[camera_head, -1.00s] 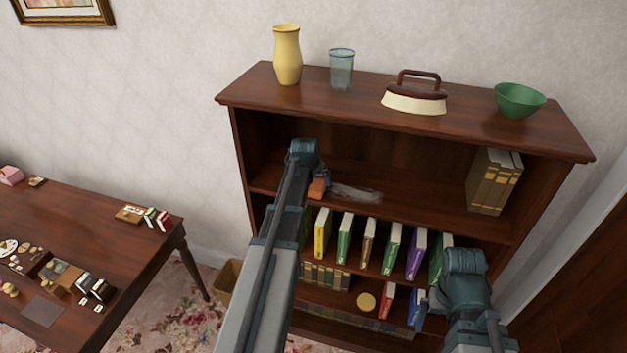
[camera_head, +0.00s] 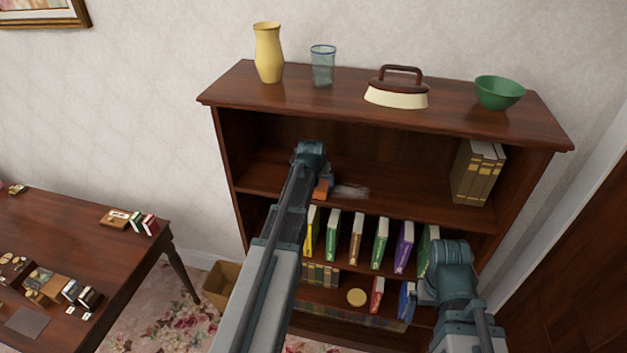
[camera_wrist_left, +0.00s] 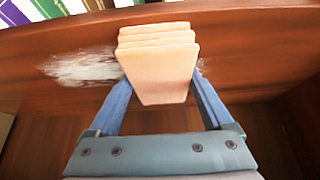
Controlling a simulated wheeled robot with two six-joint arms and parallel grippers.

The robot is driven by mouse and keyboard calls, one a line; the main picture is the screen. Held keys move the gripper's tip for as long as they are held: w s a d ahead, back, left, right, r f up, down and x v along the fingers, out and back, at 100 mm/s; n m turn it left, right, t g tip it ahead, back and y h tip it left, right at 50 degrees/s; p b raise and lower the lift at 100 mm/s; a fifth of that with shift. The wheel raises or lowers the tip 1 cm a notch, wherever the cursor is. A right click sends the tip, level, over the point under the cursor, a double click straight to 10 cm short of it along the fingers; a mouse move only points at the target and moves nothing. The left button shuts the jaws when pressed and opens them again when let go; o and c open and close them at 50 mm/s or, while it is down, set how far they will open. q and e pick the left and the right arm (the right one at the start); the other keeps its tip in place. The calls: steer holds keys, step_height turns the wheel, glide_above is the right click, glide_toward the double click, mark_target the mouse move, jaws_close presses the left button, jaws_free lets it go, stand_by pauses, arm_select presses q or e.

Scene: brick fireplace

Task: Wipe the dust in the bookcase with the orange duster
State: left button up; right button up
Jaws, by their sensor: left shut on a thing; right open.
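The orange duster (camera_head: 323,187) is at my left gripper on the bookcase's upper shelf. In the left wrist view the duster (camera_wrist_left: 158,62) looks pale orange and sits between the two blue fingers of my left gripper (camera_wrist_left: 158,90), which is shut on it. A grey-white dust patch (camera_head: 351,191) lies on the shelf just right of the duster. In the left wrist view the dust (camera_wrist_left: 82,68) shows mostly left of the duster, with a small bit on its other side. The bookcase (camera_head: 400,215) stands against the wall. My right gripper (camera_head: 425,290) is open and empty before the lower shelves.
A yellow vase (camera_head: 268,52), a glass (camera_head: 322,66), an iron (camera_head: 398,94) and a green bowl (camera_head: 498,92) stand on the bookcase top. Tan books (camera_head: 478,172) stand at the upper shelf's right end. Coloured books (camera_head: 357,240) fill the shelf below. A table (camera_head: 70,240) stands left.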

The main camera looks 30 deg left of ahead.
mark_target(346, 189)
arm_select(q)
steer(key=shift+d, duration=0.35)
steer(key=shift+d, duration=0.1)
steer(key=shift+w+d, duration=0.3)
steer(key=shift+d, duration=0.6)
steer(key=shift+w+d, duration=0.25)
steer(key=shift+d, duration=0.6)
steer(key=shift+d, duration=0.1)
steer(key=shift+w+d, duration=0.2)
steer(key=shift+d, duration=0.7)
steer(key=shift+w+d, duration=0.15)
steer(key=shift+d, duration=0.7)
steer(key=shift+d, duration=0.1)
steer(key=shift+w+d, duration=0.25)
steer(key=shift+d, duration=0.65)
steer(key=shift+w+d, duration=0.25)
steer(key=shift+d, duration=0.6)
steer(key=shift+d, duration=0.1)
